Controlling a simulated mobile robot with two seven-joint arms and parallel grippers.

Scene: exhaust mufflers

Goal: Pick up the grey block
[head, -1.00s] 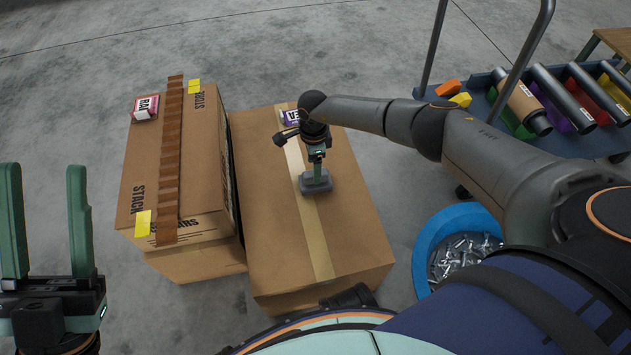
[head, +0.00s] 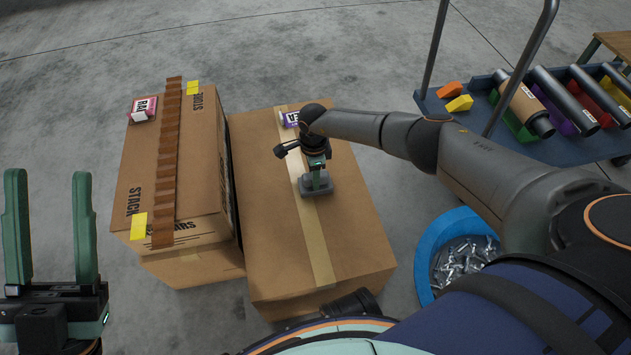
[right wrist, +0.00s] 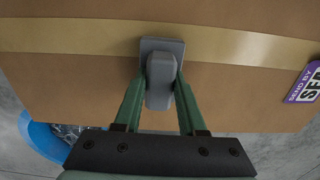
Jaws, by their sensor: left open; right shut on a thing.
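The grey block (head: 317,188) is on top of the right cardboard box, on its tape strip. It has a flat base with a raised handle-like part. My right gripper (head: 318,178) is over it with the fingers shut on the raised part; the right wrist view shows a green finger on each side of the grey block (right wrist: 160,78). I cannot tell whether the block touches the box or is slightly above it. My left gripper (head: 52,230) is open and empty at the lower left, away from the boxes.
The left box (head: 143,185) has a brown strip and a small pink-and-white carton (head: 143,108). A blue bin (head: 430,245) of metal parts stands right. A cart (head: 575,148) with tubes is at upper right.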

